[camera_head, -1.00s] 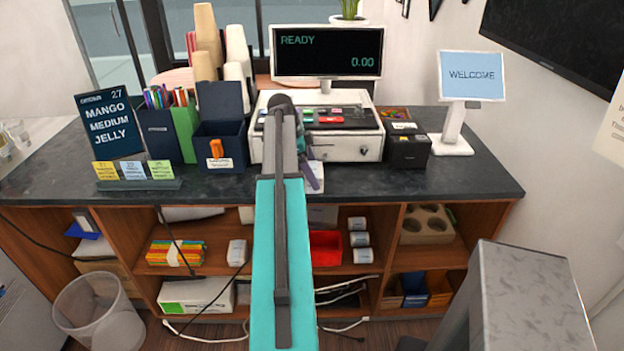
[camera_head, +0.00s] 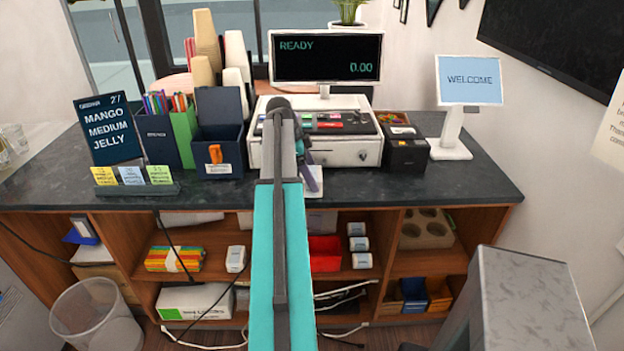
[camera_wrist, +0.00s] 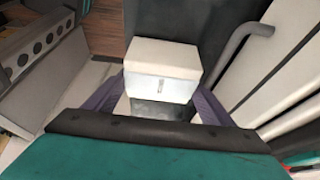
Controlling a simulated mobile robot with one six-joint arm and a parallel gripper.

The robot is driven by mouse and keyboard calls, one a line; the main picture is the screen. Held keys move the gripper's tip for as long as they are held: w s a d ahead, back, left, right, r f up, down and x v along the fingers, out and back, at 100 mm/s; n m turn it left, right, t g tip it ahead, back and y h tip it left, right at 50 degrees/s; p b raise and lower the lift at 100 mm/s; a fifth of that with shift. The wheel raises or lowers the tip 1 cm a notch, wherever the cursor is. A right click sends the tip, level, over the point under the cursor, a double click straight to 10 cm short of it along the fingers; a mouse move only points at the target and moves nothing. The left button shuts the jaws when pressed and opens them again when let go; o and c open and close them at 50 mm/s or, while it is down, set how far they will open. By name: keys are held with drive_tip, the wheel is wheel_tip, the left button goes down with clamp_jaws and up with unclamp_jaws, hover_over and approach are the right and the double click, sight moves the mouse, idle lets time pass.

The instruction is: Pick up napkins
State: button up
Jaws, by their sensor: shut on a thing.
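The napkins appear as a white, box-shaped stack (camera_wrist: 165,60) in the wrist view, with a small dark mark on its near face. My gripper (camera_wrist: 160,98) has its purple fingers on either side of the stack and is shut on it. In the head view my gripper (camera_head: 312,178) is in front of the cash register, at the counter's front edge, partly hidden behind my arm. A white part of the napkins (camera_head: 319,193) shows just below the fingers. I cannot tell whether the stack touches the counter.
The cash register (camera_head: 350,150) stands behind my gripper on the dark counter (camera_head: 450,190). A dark blue box (camera_head: 218,160) is to the left and a black box (camera_head: 407,155) to the right. Below are open shelves with a red bin (camera_head: 324,262). The counter's front right is clear.

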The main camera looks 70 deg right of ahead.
drive_tip(key=shift+r+b, duration=0.65)
drive_tip(key=shift+r, duration=0.75)
drive_tip(key=s+a+b, duration=0.2)
drive_tip(key=a, duration=0.5)
drive_tip(key=s+a+r+b, duration=0.1)
drive_tip(key=a+b, duration=0.1)
drive_tip(key=a, duration=0.6)
drive_tip(key=shift+s+a+r, duration=0.3)
drive_tip(key=shift+s, duration=0.1)
drive_tip(key=shift+w, duration=0.1)
